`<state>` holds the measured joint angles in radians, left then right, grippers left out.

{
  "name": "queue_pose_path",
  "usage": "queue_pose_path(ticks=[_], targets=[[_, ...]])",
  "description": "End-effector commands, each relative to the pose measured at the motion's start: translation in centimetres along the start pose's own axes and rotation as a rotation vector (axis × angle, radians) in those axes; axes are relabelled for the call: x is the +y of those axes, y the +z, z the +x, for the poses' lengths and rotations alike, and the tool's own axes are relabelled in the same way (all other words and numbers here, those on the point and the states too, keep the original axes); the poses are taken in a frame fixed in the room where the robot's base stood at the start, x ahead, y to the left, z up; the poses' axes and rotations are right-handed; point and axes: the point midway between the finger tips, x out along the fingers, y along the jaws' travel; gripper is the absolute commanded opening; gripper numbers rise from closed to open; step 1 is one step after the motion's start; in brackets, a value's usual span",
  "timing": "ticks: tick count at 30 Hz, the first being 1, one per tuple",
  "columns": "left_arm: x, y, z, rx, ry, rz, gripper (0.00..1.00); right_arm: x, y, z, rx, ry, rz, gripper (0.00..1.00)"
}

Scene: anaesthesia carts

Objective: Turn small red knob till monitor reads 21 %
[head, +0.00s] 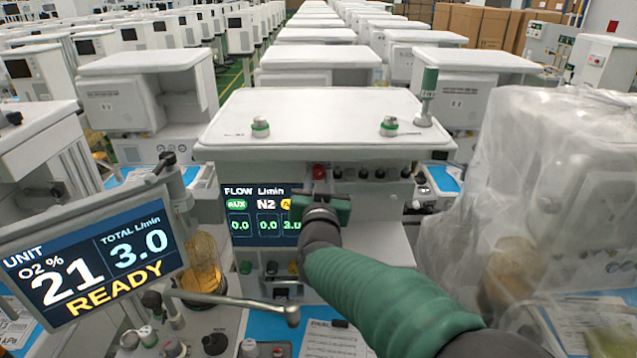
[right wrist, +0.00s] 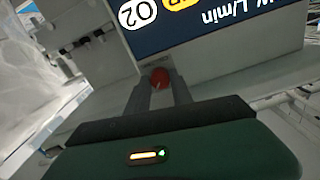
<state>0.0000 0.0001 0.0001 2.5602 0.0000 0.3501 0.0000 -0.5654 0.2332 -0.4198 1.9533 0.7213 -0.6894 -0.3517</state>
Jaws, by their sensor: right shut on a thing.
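The small red knob (head: 318,171) sits on the front face of the middle cart, just above the flow display (head: 258,226). In the right wrist view the red knob (right wrist: 159,77) is between my two grey fingertips. My right gripper (head: 319,182) is shut on the knob, and its green body hides part of the flow display. The monitor (head: 92,258) at the left reads UNIT, O2 % 21, TOTAL L/min 3.0 and READY. The flow display shows 0.0, 0.0 and a partly hidden 3.0. My left gripper is not in view.
Several dark knobs (head: 380,173) line the cart face right of the red knob. The white cart top (head: 315,108) overhangs them. A plastic-wrapped cart (head: 555,180) stands close at the right. A jointed grey arm (head: 235,301) crosses below the display.

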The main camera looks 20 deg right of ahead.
Motion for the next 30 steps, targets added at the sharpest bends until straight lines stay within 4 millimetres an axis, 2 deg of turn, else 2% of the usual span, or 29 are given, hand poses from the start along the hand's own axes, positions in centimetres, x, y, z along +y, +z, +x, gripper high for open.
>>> queue_pose_path(ticks=[2,3,8,16,20,23,30], targets=[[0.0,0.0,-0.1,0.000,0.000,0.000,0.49,0.0,0.0,0.0,-0.002,0.000,-0.001,0.00],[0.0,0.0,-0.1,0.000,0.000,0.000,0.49,0.0,0.0,0.0,-0.002,0.000,-0.001,0.28],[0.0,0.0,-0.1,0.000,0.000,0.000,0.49,0.0,0.0,0.0,-0.002,0.000,-0.002,0.49],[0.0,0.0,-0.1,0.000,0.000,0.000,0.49,0.0,0.0,-0.1,-0.001,0.000,-0.002,0.49],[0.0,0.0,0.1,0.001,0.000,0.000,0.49,-0.1,0.1,-1.1,-0.002,-0.001,0.002,0.49],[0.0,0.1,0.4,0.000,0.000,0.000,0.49,0.0,0.1,-3.3,-0.002,-0.002,0.002,0.49],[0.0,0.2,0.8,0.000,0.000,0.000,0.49,-0.1,0.1,-10.4,-0.002,-0.004,0.002,0.49]])
